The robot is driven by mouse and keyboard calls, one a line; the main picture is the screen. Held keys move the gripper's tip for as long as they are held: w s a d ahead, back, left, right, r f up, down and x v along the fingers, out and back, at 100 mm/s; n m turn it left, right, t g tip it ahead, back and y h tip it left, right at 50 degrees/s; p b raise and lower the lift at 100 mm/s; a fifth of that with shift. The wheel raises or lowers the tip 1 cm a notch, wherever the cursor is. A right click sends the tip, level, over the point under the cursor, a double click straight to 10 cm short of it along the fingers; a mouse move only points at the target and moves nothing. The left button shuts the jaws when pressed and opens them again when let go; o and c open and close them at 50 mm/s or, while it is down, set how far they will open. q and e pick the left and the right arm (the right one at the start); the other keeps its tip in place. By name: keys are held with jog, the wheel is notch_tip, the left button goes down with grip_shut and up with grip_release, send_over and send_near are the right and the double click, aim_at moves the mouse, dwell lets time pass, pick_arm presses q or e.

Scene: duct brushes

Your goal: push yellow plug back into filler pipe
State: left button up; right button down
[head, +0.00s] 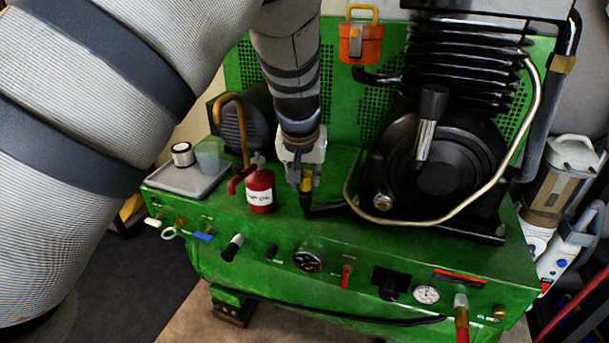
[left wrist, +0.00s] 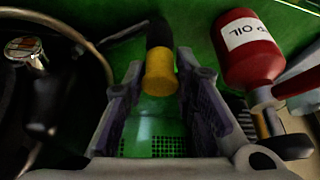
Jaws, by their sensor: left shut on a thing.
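The yellow plug (head: 307,185) is a short yellow cylinder between the fingertips of my left gripper (head: 304,178), which points down at the green compressor's deck. The left wrist view shows the plug (left wrist: 160,75) between the two grey fingers, with the gripper shut on it. The black filler pipe (head: 305,201) stands directly beneath the plug. In the left wrist view the pipe (left wrist: 158,34) lines up with the plug's far end and appears to meet it. How deep the plug sits in the pipe cannot be told. My right gripper is not in view.
A red oil bottle (head: 259,191) stands just left of the pipe. A grey tray (head: 180,182) holds a filter and a cup farther left. The black pump (head: 440,175) and a curved metal tube (head: 350,192) are close on the right.

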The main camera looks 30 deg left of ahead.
pick_arm(q)
jog(key=shift+f, duration=0.55)
dwell(0.9)
jog(key=o, duration=1)
jog(key=shift+o, duration=0.2)
jog(key=shift+r, duration=0.1)
jog(key=v, duration=1.1)
jog(key=shift+s+r, duration=0.2)
jog(key=shift+r, duration=0.15)
jog(key=shift+d, duration=0.1)
